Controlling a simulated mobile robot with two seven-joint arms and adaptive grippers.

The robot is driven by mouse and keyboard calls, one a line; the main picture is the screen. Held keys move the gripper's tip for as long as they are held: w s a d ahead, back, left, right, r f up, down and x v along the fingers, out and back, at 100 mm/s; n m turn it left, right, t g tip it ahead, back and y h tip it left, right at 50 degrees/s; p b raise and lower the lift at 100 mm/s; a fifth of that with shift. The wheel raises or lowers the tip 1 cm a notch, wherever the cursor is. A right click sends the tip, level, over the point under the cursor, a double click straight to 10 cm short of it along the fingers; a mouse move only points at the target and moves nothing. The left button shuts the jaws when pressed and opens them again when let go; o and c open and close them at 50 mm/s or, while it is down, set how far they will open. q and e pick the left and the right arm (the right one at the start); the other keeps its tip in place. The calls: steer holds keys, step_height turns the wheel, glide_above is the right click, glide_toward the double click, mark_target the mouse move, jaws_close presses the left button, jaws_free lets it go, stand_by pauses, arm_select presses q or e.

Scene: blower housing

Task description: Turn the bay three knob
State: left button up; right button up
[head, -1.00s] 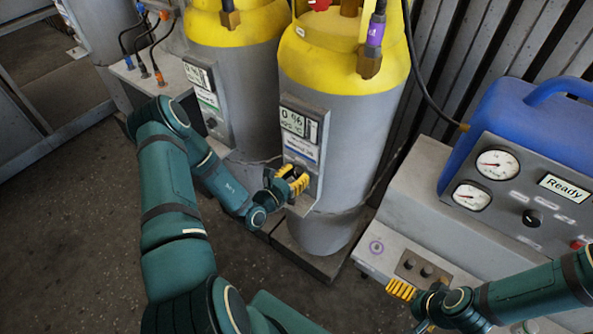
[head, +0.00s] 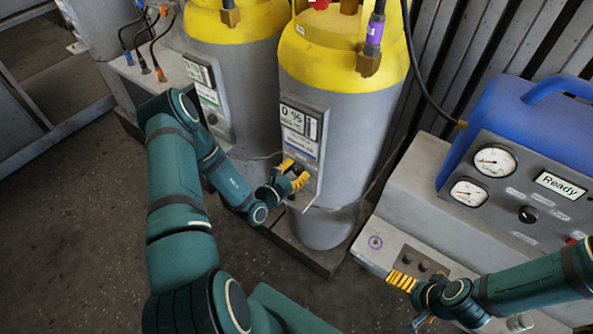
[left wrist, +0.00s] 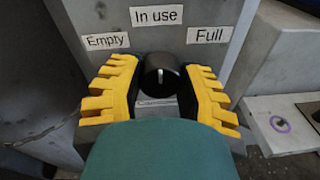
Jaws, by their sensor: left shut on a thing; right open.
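A black round knob (left wrist: 160,76) sits on a grey panel on the nearer grey cylinder (head: 345,130) with a yellow top. Its white mark points up, towards the "In use" label (left wrist: 156,15), between "Empty" (left wrist: 106,40) and "Full" (left wrist: 209,35). My left gripper (head: 293,174) is shut on the knob, with yellow fingers on its left and right sides in the left wrist view (left wrist: 162,90). In the head view the fingers hide the knob. A display (head: 293,115) above reads "0 %". My right gripper (head: 402,281) is open and empty at the lower right.
A second yellow-topped cylinder (head: 235,75) stands to the left. A blue-cased unit (head: 505,110) with gauges and a "Ready" display stands at the right. A low grey ledge (head: 375,258) with a purple ring mark lies below it. Open floor is at lower left.

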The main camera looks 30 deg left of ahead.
arm_select(q)
steer(key=o, duration=1.2)
steer(key=shift+o, duration=0.2)
steer(key=s+a+r, duration=0.1)
steer(key=s, duration=1)
steer(key=shift+s+a, duration=0.3)
steer(key=shift+s, duration=0.1)
